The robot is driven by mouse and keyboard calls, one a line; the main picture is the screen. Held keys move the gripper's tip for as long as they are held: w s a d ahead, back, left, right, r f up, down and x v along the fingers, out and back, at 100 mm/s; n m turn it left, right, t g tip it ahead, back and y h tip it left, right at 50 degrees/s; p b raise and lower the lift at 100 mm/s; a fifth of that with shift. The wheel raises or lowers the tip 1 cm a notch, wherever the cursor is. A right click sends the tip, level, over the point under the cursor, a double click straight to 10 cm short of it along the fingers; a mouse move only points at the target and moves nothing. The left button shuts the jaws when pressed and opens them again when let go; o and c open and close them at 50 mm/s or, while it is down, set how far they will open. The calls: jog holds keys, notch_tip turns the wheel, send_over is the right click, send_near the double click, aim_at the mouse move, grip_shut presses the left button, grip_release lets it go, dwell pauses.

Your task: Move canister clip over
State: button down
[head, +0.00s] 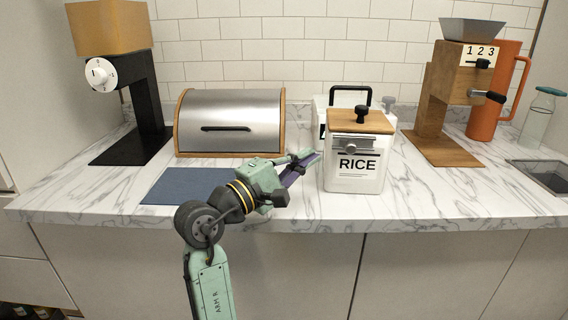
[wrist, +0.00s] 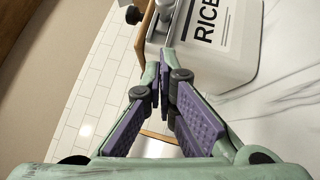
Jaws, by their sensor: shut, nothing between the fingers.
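The white RICE canister (head: 355,178) with a wooden lid and black knob stands upright near the front of the counter. A grey metal clip (head: 367,143) with a dark bar is on its upper front, just under the lid. In the wrist view the canister (wrist: 235,55) fills the upper right, with part of the clip (wrist: 165,8) at the top edge. My gripper (head: 314,160) is shut and empty, just left of the canister at about the height of its upper half. Its closed fingertips also show in the wrist view (wrist: 167,65). I cannot tell whether they touch the canister.
A white box with a black handle (head: 348,91) stands behind the canister. A steel bread box (head: 230,105) and blue mat (head: 185,186) lie left, beside a black machine (head: 135,115). A wooden grinder (head: 440,125) and orange jug (head: 492,100) stand right. Counter between canister and grinder is clear.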

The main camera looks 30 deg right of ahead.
aim_at(347, 153)
jog(key=s+d, duration=0.1)
jog(key=d+r+p, duration=0.1)
jog(key=d, duration=0.1)
jog(key=shift+s+d, duration=0.1)
jog(key=shift+s, duration=0.3)
jog(key=shift+s+d, duration=0.2)
jog(key=shift+d, duration=0.1)
jog(key=s+d+p, duration=0.1)
jog(key=s+d, duration=0.1)
jog(key=d, duration=0.1)
jog(key=shift+s+d+p, duration=0.2)
jog(key=shift+s+p, duration=0.05)
jog(key=shift+p, duration=0.1)
